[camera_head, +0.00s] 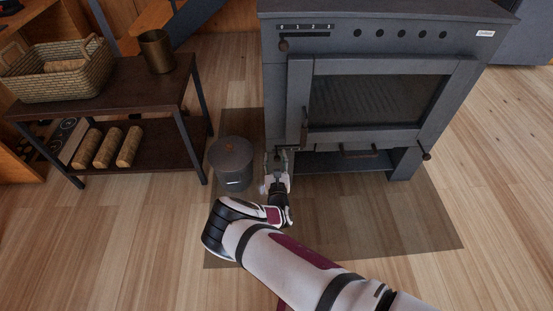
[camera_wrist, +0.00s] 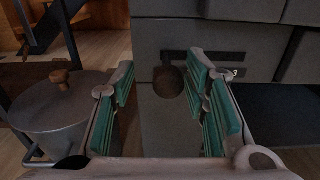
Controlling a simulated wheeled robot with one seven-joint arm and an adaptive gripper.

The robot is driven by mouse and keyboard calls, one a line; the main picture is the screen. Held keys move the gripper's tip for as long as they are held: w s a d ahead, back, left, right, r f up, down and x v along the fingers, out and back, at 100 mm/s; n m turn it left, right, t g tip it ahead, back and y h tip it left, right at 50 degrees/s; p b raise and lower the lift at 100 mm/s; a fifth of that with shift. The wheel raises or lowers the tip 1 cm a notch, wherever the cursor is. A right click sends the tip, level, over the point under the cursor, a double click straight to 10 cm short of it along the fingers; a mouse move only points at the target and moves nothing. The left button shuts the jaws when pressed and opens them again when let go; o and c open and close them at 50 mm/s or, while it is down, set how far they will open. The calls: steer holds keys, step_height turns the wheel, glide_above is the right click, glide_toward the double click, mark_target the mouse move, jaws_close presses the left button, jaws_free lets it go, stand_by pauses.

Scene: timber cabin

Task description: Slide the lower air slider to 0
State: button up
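The lower air slider is a dark rounded knob (camera_wrist: 168,82) at the left part of a dark slot on the stove's lower front. A white "3" (camera_wrist: 235,72) shows at the slot's right; any other marks are hidden behind my right finger. My gripper (camera_wrist: 161,70) is open, its teal-padded fingers on either side of the knob in the picture, the knob slightly ahead. I cannot tell whether a finger touches it. In the head view my gripper (camera_head: 278,162) is at the stove's lower left corner and hides the knob.
The grey stove (camera_head: 380,95) has an upper slider (camera_head: 283,45) with a number scale. A lidded metal pot (camera_head: 232,163) stands close left of my gripper. A low shelf (camera_head: 120,85) bears a basket (camera_head: 62,75). The floor mat (camera_head: 400,225) is clear at front right.

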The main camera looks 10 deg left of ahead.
steer(key=v, duration=1.2)
steer(key=shift+s, duration=0.15)
stand_by(0.3)
